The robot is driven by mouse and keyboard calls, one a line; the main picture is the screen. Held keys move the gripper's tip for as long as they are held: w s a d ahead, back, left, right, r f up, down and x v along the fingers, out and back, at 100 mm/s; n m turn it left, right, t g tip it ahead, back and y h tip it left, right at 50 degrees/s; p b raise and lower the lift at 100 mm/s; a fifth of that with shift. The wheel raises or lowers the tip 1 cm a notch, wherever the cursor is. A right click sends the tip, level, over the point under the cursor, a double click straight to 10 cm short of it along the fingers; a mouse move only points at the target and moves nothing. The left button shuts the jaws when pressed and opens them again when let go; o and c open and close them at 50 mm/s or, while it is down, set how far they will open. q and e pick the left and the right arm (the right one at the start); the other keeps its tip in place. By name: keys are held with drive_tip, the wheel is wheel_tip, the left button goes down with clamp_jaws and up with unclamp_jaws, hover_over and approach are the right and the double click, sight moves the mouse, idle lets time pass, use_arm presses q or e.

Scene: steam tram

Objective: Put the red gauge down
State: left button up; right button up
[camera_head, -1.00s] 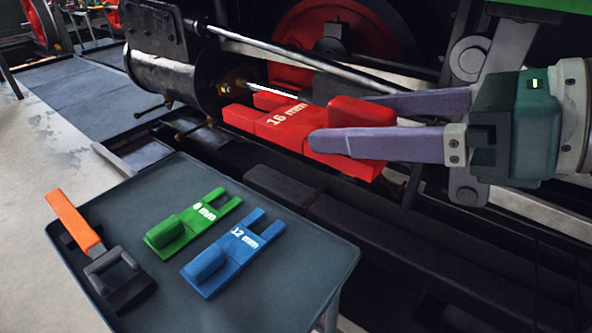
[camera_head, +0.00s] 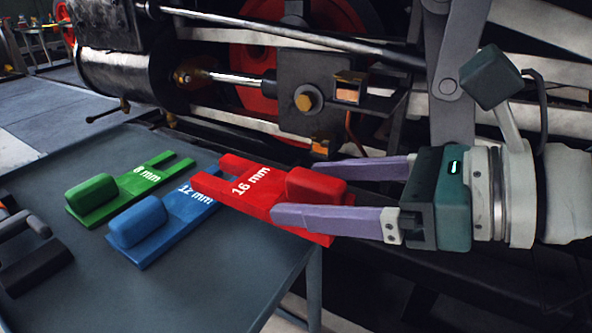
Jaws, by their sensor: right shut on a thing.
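The red gauge (camera_head: 262,190), marked 16 mm, is a flat forked piece with a raised grip block. My right gripper (camera_head: 322,188) is shut on that grip block, one purple finger on each side. The gauge's forked end points left and overlaps the blue gauge in the picture, at the right edge of the grey tray table (camera_head: 205,285). I cannot tell whether it touches the table or hovers above it.
On the table lie the green gauge (camera_head: 112,196), marked 8 mm, and the blue gauge (camera_head: 150,222), marked 12 mm. The table's front is bare. The tram's rods and cylinder (camera_head: 118,75) stand behind.

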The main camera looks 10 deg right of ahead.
drive_tip(key=shift+f, duration=0.65)
drive_tip(key=shift+r, duration=0.15)
drive_tip(key=shift+f, duration=0.55)
drive_tip(key=o, duration=1.6)
use_arm(q)
drive_tip(key=shift+d+f, duration=0.15)
drive_tip(key=shift+f, duration=0.55)
